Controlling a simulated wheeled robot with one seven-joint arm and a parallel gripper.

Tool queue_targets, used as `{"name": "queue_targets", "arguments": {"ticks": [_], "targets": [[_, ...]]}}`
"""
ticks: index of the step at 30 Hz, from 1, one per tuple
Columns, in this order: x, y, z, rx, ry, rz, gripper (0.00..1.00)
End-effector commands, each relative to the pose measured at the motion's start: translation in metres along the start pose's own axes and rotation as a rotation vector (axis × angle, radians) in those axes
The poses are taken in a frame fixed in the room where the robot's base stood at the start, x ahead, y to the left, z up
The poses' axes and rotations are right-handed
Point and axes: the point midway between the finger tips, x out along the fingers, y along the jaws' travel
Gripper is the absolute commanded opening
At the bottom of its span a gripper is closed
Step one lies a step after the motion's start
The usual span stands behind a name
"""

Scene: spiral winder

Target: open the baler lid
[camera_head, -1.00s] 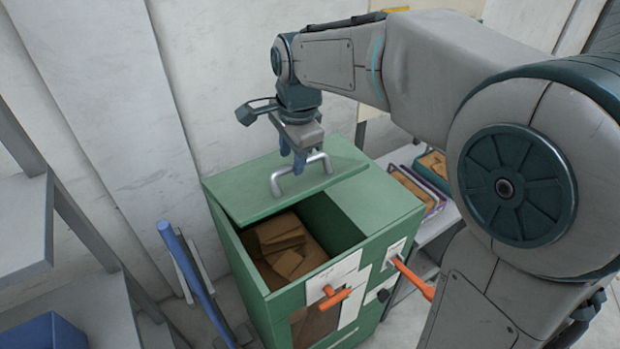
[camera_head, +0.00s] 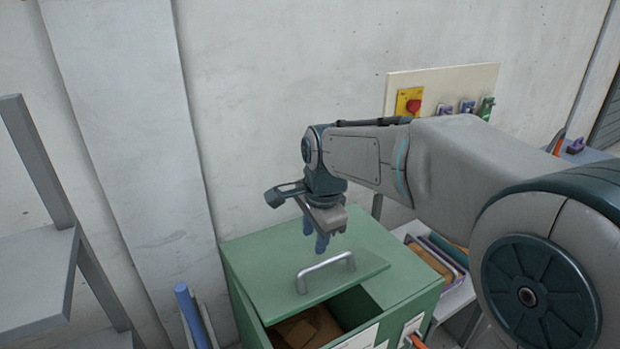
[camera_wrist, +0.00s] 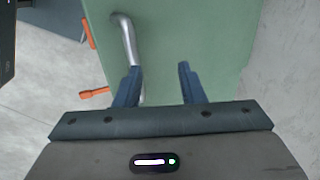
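The baler (camera_head: 427,300) is a green box. Its green lid (camera_head: 280,272) carries a silver bar handle (camera_head: 325,268). The lid stands partly open, with a gap along its front edge showing cardboard (camera_head: 305,328) inside. My gripper (camera_head: 315,235) is above the lid, behind the handle and apart from it in the head view. In the wrist view my gripper (camera_wrist: 160,84) has its two blue fingers spread with only green lid surface between them. The handle (camera_wrist: 127,40) lies outside the fingers, beside the left one.
A wall stands behind the baler. Grey shelving (camera_head: 40,270) is at the left, with a blue pole (camera_head: 190,312) beside the baler. A shelf with trays (camera_head: 440,255) is at the right. A panel with a red button (camera_head: 412,104) is on the wall.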

Motion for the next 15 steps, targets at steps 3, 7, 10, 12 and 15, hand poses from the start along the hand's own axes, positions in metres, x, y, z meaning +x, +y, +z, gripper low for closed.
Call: {"name": "queue_targets", "arguments": {"ticks": [3, 7, 10, 12, 15], "targets": [[-0.011, -0.004, 0.000, 0.000, 0.000, 0.001, 0.36], [-0.018, -0.007, 0.000, 0.000, 0.000, 0.000, 0.36], [-0.024, -0.010, 0.000, 0.000, 0.000, 0.001, 0.36], [-0.029, -0.012, 0.000, 0.000, 0.000, 0.001, 0.36], [-0.035, -0.014, 0.000, 0.000, 0.000, 0.001, 0.36]]}}
